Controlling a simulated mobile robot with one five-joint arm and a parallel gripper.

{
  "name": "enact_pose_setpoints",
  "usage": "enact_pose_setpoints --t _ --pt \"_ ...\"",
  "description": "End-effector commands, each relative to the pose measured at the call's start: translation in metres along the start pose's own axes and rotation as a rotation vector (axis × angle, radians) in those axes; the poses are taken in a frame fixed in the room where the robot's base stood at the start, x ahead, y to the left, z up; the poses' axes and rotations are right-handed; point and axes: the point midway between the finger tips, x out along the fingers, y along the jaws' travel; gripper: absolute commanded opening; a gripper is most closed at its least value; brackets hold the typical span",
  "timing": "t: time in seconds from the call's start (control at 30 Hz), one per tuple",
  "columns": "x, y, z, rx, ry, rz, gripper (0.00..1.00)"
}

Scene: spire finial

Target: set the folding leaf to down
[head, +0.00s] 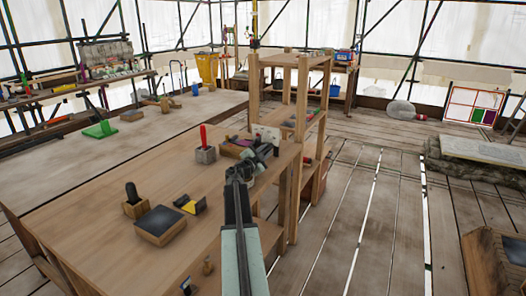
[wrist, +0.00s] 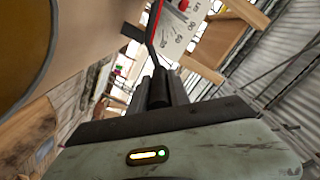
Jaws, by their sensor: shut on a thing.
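My gripper (head: 264,152) is at the right edge of the wooden bench (head: 120,215), close to a small white panel (head: 268,132). In the wrist view my gripper (wrist: 158,85) is shut at the lower end of a thin dark lever with a red edge (wrist: 153,28). The lever stands in front of the white panel, whose face carries numbers (wrist: 180,30). I cannot tell which part is the folding leaf or how it lies. The arm hides part of the bench edge.
A wooden shelf rack (head: 284,95) stands just behind my gripper. A grey block with a red handle (head: 205,150), a dark-topped block (head: 160,224) and a yellow and black piece (head: 190,205) are on the bench.

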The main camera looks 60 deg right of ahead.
Motion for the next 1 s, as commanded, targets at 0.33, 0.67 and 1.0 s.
enact_pose_setpoints --t 0.33,0.67,1.0 --pt "0.003 0.020 0.006 0.000 -0.005 -0.002 0.00" --pt "0.007 0.026 0.003 -0.002 0.000 0.002 0.00" --pt "0.008 0.027 0.001 -0.003 0.005 0.005 0.26"
